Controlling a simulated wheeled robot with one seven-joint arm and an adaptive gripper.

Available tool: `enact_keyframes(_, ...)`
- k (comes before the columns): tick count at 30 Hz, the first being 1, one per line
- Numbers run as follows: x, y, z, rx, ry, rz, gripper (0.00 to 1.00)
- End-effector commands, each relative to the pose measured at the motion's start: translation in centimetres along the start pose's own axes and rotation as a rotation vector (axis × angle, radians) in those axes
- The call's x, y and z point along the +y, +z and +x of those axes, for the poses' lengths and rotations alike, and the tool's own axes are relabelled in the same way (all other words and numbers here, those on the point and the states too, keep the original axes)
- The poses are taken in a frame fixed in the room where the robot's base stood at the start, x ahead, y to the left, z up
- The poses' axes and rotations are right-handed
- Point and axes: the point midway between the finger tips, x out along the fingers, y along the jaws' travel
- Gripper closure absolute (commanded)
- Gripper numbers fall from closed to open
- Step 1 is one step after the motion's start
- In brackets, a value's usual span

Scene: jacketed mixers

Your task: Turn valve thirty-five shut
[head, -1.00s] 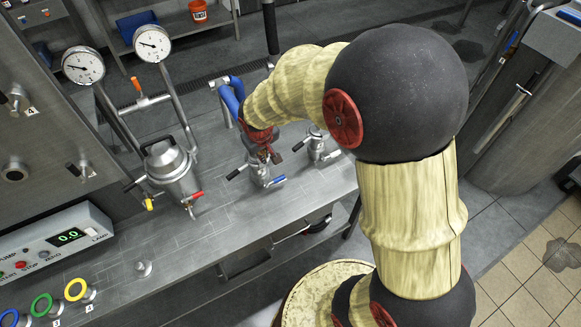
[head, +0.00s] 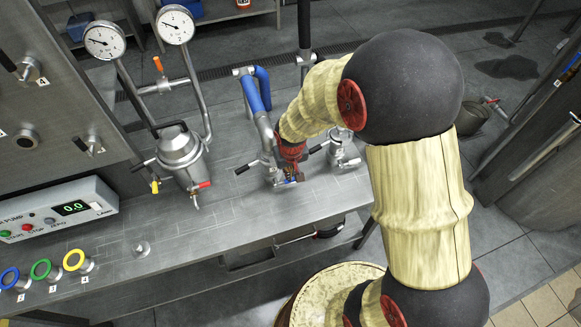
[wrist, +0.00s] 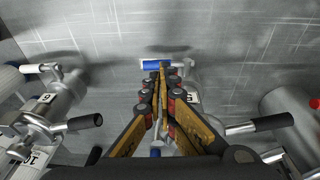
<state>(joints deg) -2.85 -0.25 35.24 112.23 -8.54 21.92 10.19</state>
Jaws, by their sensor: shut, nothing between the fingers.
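My gripper (wrist: 162,72) is shut, its gold-and-black fingers together and empty. In the wrist view its tips are at the right end of a small blue valve handle (wrist: 151,65); whether they touch it I cannot tell. In the head view my gripper (head: 290,174) is down at a steel fitting (head: 272,172) on the bench, and hides part of it. A white tag (wrist: 193,97) is just right of the fingers, but its number is not readable. I cannot tell for sure which valve is thirty-five. Another blue part (wrist: 155,153) shows low between the fingers.
Fittings with black levers stand close on the left (wrist: 85,121) and right (wrist: 275,122). A steel vessel (head: 180,150) with red and yellow handles and two gauges stand left on the bench. Blue pipes (head: 255,92) rise beside my arm. The bench front is mostly clear.

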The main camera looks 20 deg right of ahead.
Motion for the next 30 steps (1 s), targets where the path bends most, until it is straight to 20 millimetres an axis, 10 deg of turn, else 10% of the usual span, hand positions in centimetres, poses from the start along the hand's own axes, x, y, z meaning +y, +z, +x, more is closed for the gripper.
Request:
enact_keyframes(9,0.0,0.0,4.0,0.000,-0.001,0.001,1.00)
enact_keyframes(30,0.2,0.1,5.6,0.000,0.000,0.001,1.00)
